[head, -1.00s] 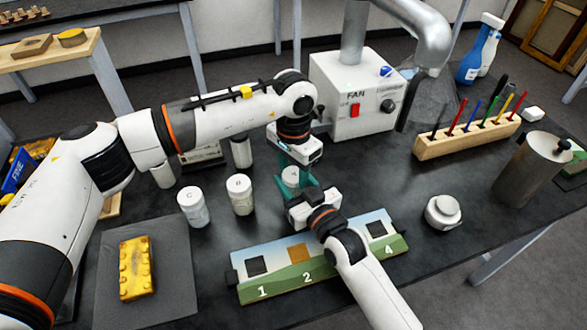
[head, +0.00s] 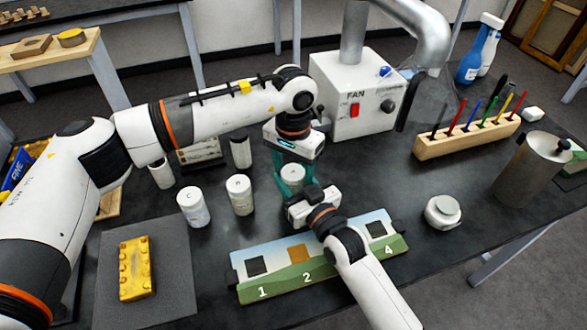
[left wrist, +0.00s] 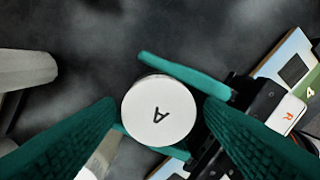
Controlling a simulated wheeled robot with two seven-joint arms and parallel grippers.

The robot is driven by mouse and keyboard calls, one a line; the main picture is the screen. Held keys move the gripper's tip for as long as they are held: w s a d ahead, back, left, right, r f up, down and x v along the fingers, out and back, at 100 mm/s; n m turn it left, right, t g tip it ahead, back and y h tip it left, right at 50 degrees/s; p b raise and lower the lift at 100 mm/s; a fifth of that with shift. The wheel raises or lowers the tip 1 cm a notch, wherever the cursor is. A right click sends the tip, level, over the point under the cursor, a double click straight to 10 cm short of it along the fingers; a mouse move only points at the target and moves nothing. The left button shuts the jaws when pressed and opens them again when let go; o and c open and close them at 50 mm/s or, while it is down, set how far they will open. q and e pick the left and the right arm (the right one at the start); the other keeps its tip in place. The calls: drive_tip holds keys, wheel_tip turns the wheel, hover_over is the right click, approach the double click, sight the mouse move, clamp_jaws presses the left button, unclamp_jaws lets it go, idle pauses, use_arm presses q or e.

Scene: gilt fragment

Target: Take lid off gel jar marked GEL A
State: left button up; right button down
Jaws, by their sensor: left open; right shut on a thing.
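The GEL A jar shows its round white lid (head: 292,171), marked A, in the middle of the table; the lid also fills the centre of the left wrist view (left wrist: 158,112). My left gripper (left wrist: 160,106) is open above the jar, its green fingers on either side of the lid. My right gripper (head: 300,187) comes in from the front and is shut on the jar; its green fingers pass on two sides below the lid in the left wrist view. The jar's body is mostly hidden by the lid and grippers.
Two similar white jars, marked C (head: 193,208) and B (head: 239,194), stand to the left. A numbered board (head: 268,287) lies in front, under my right arm. The fan box (head: 350,100) stands behind.

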use_arm(q)
wheel_tip(320, 180, up, 3)
drive_tip(key=shift+r, duration=0.1)
use_arm(e)
drive_tip(key=shift+d+f, duration=0.1)
drive_tip(key=shift+f, duration=0.4)
use_arm(q)
drive_tip(key=shift+r, duration=0.3)
use_arm(e)
drive_tip(key=shift+r, duration=0.1)
use_arm(q)
drive_tip(key=shift+f, duration=0.1)
use_arm(e)
drive_tip(key=c, duration=0.7)
unclamp_jaws()
drive_tip(key=shift+o, duration=0.5)
